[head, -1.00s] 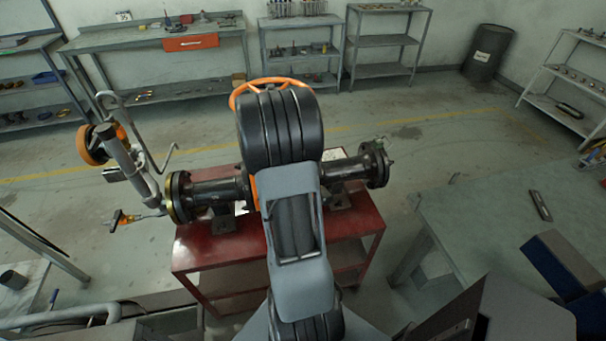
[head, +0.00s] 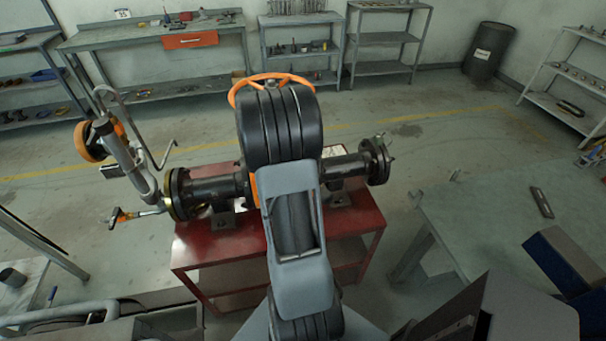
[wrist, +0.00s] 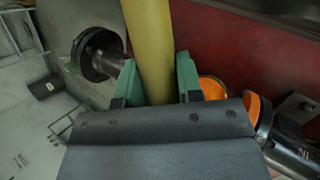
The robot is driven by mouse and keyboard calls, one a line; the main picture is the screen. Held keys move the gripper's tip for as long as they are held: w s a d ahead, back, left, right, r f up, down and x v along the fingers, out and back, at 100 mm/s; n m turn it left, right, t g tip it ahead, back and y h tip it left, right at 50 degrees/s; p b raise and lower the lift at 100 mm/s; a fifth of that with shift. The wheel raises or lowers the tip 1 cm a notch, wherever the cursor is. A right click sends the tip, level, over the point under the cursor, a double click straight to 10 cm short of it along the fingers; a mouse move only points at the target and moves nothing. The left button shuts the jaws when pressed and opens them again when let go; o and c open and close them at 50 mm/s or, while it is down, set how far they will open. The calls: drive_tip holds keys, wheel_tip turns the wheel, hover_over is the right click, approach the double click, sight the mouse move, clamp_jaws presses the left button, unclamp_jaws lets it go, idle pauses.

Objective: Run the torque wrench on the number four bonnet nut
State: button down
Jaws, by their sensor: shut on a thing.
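My gripper (wrist: 155,82) has green fingers, shut on a yellow bar in the wrist view. The bar looks like the handle of the torque wrench (wrist: 148,40), which runs up out of the picture. Its working end is out of sight. In the head view my arm hides the gripper and the middle of the valve. The gate valve (head: 215,187) lies on a red stand (head: 225,240), with its dark flanged pipe ends to both sides and its orange handwheel (head: 243,84) above. The bonnet and the number four nut cannot be made out.
An upright grey pipe with an orange wheel (head: 88,143) stands left of the valve. An orange-handled part (head: 118,217) juts out near the left flange. A grey table (head: 480,215) stands at the right. Workbenches and shelves (head: 385,40) line the back. Open floor lies behind the stand.

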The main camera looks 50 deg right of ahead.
drive_tip(key=shift+f+b, duration=1)
drive_tip(key=shift+f, duration=0.4)
drive_tip(key=shift+f+b, duration=0.45)
drive_tip(key=shift+f, duration=0.2)
idle(1.8)
drive_tip(key=shift+r+p, duration=0.4)
drive_tip(key=shift+r, duration=0.1)
idle(1.2)
drive_tip(key=shift+r+p, duration=1.45)
drive_tip(key=shift+r, duration=0.5)
